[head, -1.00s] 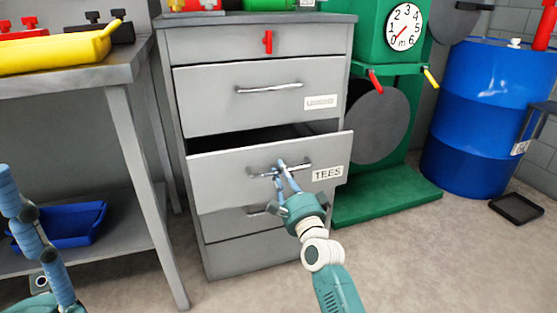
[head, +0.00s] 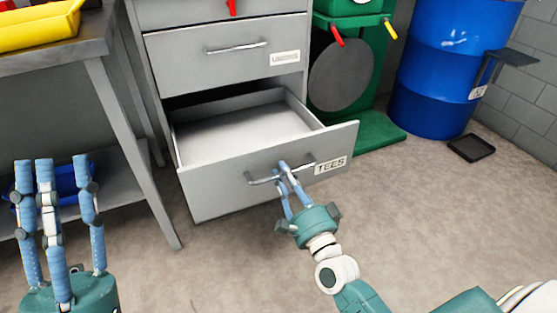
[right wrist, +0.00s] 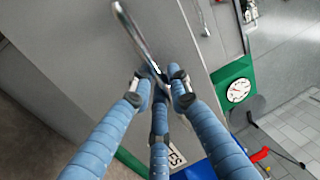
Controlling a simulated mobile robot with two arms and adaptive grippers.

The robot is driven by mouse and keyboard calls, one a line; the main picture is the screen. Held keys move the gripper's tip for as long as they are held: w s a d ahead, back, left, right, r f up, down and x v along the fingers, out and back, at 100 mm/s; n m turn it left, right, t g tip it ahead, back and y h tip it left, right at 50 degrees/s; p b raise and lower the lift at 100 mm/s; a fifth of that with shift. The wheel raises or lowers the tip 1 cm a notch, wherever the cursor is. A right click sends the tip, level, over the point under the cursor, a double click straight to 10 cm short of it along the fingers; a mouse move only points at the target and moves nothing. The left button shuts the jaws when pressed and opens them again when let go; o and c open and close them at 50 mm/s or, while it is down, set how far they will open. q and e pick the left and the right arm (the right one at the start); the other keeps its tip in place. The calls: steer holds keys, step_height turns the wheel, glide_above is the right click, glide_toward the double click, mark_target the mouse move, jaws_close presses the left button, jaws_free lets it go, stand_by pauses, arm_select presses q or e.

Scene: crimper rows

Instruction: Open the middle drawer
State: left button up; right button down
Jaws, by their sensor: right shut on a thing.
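The middle drawer (head: 225,188), a grey drawer labelled TEES, stands well out of its cabinet, and the visible part of its inside is bare. My right gripper (head: 286,172) is shut on its metal bar handle (head: 258,181), right of the handle's middle. In the right wrist view the fingers (right wrist: 159,78) close around the bar (right wrist: 135,32), partly hiding it. My left gripper (head: 55,165) is at the lower left, fingers pointing up and apart, open and empty, away from the drawer.
The drawer above (head: 225,60) is shut. A grey workbench (head: 118,130) stands at the left, with a yellow tray (head: 40,28) on top and a blue bin (head: 68,180) below. A blue drum (head: 445,65) and black tray (head: 471,148) are at the right. The floor in front is clear.

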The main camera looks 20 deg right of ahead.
arm_select(q)
steer(key=shift+w+d+f+g, duration=0.2)
steer(key=shift+w+f+g, duration=0.4)
steer(key=shift+w+f, duration=0.3)
arm_select(e)
steer(key=shift+s, duration=1.05)
steer(key=c, duration=1.7)
jaws_free()
steer(key=shift+r, duration=0.1)
steer(key=s, duration=0.4)
steer(key=s+f, duration=0.1)
steer(key=s, duration=0.3)
steer(key=s+f, duration=0.1)
steer(key=s, duration=0.2)
steer(key=shift+s+d+f, duration=0.2)
steer(key=shift+s+d, duration=0.05)
steer(key=shift+s, duration=0.15)
